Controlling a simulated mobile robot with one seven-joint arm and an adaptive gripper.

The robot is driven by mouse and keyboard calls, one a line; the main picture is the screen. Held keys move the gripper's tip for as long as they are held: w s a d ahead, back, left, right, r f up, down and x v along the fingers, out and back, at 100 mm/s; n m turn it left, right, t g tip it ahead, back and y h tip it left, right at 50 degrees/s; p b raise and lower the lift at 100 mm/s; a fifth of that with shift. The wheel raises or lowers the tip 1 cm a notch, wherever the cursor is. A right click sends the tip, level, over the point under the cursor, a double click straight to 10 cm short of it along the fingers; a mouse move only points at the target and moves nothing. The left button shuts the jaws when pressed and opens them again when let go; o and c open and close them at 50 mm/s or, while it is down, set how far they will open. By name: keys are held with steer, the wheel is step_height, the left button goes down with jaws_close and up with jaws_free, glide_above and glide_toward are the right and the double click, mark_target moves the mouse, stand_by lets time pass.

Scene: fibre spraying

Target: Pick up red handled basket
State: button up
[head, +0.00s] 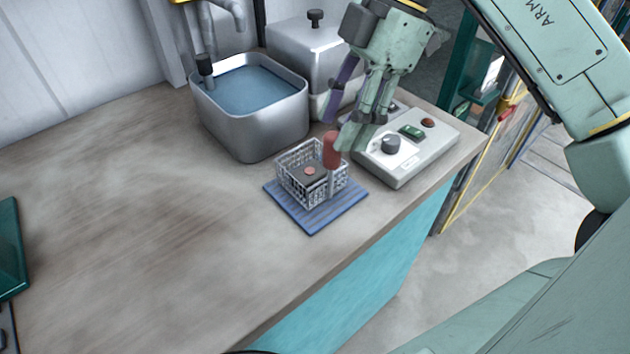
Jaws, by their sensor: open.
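The basket (296,180) is a small wire mesh box standing upright on a blue ribbed mat (310,219). Its red handle (331,148) rises at the basket's right side. A dark block with a reddish round spot (310,172) lies inside the basket. My gripper (347,137) is open and comes down from the upper right. Its fingertips are at the red handle, close to its right side. I cannot tell whether they touch the handle or have it between them.
A metal tank of water (250,128) stands behind the basket. A lidded metal box (300,50) is farther back. A grey control box (425,158) with a knob and buttons sits right of the basket. The counter (150,220) is clear to the left; its front edge is near the mat.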

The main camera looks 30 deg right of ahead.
mark_target(331, 146)
steer(key=b+x, duration=0.4)
steer(key=x, duration=0.1)
steer(key=shift+w+d+f, duration=0.1)
steer(key=shift+d+f, duration=0.05)
steer(key=shift+d, duration=0.05)
steer(key=shift+c, duration=0.3)
jaws_close()
stand_by(0.4)
